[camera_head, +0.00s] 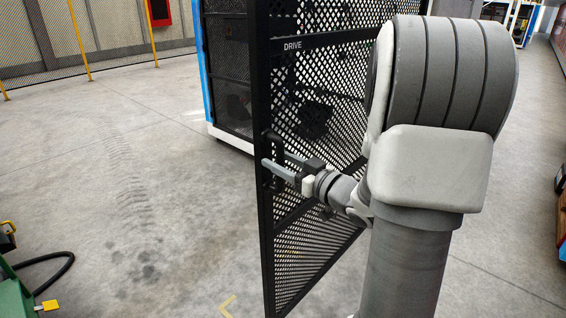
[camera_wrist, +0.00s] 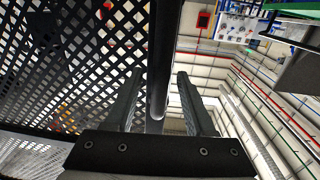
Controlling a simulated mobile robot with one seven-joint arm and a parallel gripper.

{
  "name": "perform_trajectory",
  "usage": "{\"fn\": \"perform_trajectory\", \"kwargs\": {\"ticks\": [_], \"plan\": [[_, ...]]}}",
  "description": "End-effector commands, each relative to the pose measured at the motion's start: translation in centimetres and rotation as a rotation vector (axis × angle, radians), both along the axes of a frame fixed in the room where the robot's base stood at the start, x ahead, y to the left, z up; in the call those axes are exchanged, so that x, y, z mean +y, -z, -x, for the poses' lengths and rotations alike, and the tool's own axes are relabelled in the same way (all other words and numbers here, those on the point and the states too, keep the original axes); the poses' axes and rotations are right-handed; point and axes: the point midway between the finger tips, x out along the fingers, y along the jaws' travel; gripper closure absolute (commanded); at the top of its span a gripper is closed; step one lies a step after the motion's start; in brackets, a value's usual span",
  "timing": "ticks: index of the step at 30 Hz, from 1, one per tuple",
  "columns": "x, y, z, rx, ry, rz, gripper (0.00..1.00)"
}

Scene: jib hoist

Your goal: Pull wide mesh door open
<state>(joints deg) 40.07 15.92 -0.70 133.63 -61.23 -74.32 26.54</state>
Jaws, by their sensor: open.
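The wide black mesh door (camera_head: 319,105), marked DRIVE, stands swung out from the machine in the head view. Its mesh also fills the left of the wrist view (camera_wrist: 70,60). A dark upright handle (camera_head: 273,143) sits on the door's free edge. My gripper (camera_head: 276,161) is at this edge, at the handle's height, with its fingers apart. In the wrist view, the fingers (camera_wrist: 160,75) stand on either side of a dark upright bar (camera_wrist: 160,62), which looks like the handle. Contact with it cannot be told. My arm hides part of the door's right side.
The machine cabinet (camera_head: 228,80) with a blue and white edge stands behind the door. Open concrete floor (camera_head: 130,190) lies to the left. A green object with a black hose (camera_head: 45,262) is at the lower left. Yellow posts (camera_head: 79,40) and a fence stand at the back.

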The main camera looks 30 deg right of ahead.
Motion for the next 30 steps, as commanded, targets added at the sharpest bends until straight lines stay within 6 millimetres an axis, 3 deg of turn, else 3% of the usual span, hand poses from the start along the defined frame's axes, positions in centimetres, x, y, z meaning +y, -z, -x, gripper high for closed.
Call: {"fn": "perform_trajectory", "kwargs": {"ticks": [7, 21, 30], "plan": [[-0.7, -0.2, 2.1, 0.000, 0.004, 0.001, 0.45], [-4.0, -0.1, 12.7, 0.000, 0.006, 0.000, 0.45], [-5.0, 0.0, 16.4, 0.001, 0.003, 0.000, 0.45]]}}
